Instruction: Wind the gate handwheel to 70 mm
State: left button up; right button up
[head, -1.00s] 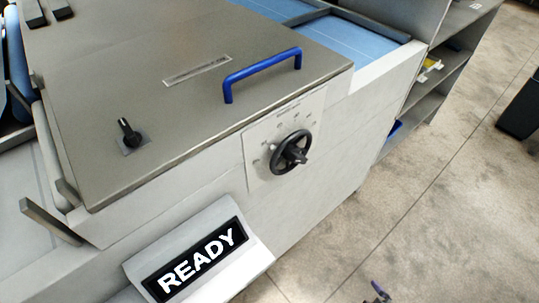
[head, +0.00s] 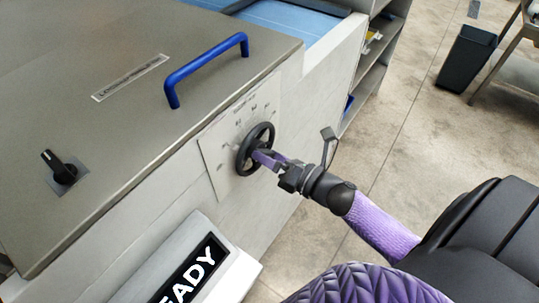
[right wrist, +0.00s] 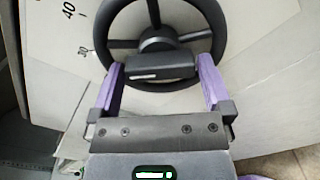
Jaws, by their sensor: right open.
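The black gate handwheel (head: 242,158) is mounted on a pale dial plate (head: 215,151) on the machine's side. In the right wrist view the handwheel (right wrist: 103,28) shows its spokes and a dark grip (right wrist: 160,67) standing out in front. Numbers 40 and 30 show on the dial plate (right wrist: 70,35); I cannot make out a pointer. My right gripper (head: 262,157) is at the wheel's front. In the wrist view its purple fingers (right wrist: 160,80) are apart, one on each side of the dark grip, with gaps visible. My left gripper is out of view.
A blue handle (head: 207,68) stands on the metal cover (head: 120,130), with a black knob (head: 60,168) at left. A display box (head: 222,240) with partly cut-off lettering juts out below the wheel. A dark bin (head: 466,60) stands on the open floor at right.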

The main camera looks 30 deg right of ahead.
jog(key=shift+w, duration=0.15)
jog(key=c, duration=0.9)
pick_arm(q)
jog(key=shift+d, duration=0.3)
